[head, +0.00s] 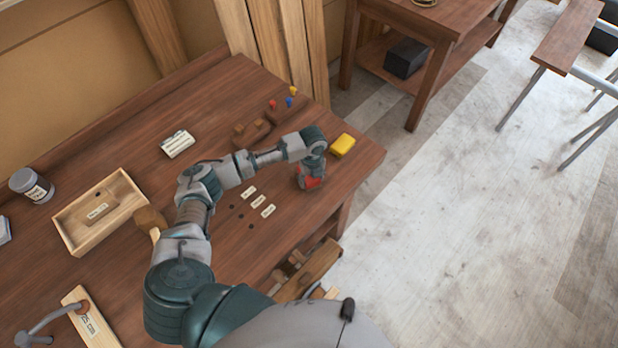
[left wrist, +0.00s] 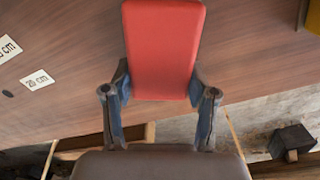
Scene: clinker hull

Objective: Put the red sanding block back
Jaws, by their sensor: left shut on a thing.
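The red sanding block (head: 310,183) is at the right end of the wooden bench, under my left gripper (head: 309,172). In the left wrist view the red block (left wrist: 163,48) shows its flat red face between the two fingers of my left gripper (left wrist: 160,92), which is shut on it. I cannot tell whether the block touches the bench top. Three small white labels (head: 259,201) lie left of it beside a row of dark spots; one label (left wrist: 37,80) reads "20 cm" in the left wrist view. My right gripper is not in view.
A yellow block (head: 343,145) lies just behind the gripper near the bench's right edge. Small coloured pieces (head: 289,102) and brown wooden pieces (head: 252,131) stand farther back. A shallow wooden tray (head: 128,183), a mallet (head: 150,219) and a jar (head: 32,186) are left. An open drawer (head: 312,270) juts out front.

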